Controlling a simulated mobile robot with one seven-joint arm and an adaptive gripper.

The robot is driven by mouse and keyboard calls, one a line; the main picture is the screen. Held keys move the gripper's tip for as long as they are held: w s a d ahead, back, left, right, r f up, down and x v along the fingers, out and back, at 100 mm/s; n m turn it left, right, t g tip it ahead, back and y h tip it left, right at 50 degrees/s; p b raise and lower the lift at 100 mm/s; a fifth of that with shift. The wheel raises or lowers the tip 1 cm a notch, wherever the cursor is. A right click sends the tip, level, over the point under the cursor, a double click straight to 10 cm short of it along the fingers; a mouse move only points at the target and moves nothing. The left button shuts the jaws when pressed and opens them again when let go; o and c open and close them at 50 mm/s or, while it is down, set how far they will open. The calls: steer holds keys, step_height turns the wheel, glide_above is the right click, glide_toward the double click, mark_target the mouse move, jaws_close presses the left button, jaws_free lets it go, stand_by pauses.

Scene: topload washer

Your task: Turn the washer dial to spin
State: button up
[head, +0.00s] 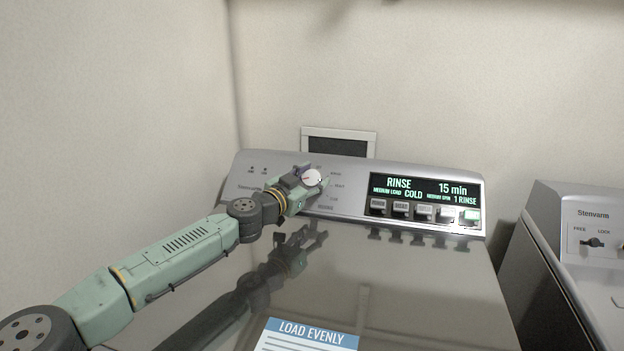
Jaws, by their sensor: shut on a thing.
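The washer dial (312,178) is a round pale knob with a small red mark, on the left half of the washer's slanted control panel (345,205). My gripper (308,182) is at the dial, its fingers shut around it. The fingers and wrist cover part of the dial and some printed labels around it, so the spin label cannot be made out. The display (425,189) reads RINSE, COLD, 15 min, with smaller load and spin lines.
A row of several buttons (424,212) sits below the display, right of the dial. The glossy lid (400,290) below reflects my arm and bears a LOAD EVENLY label (305,335). A second machine (585,235) stands at right. The wall is close behind the panel.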

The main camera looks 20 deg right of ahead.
steer(key=m+g+h, duration=0.1)
steer(key=m+g, duration=0.5)
steer(key=m, duration=0.1)
steer(key=shift+m+g, duration=0.3)
steer(key=shift+m, duration=0.1)
steer(key=o, duration=1.2)
steer(key=shift+c, duration=0.2)
steer(key=v, duration=1.2)
steer(key=shift+s+f, duration=0.1)
steer(key=shift+f, duration=0.1)
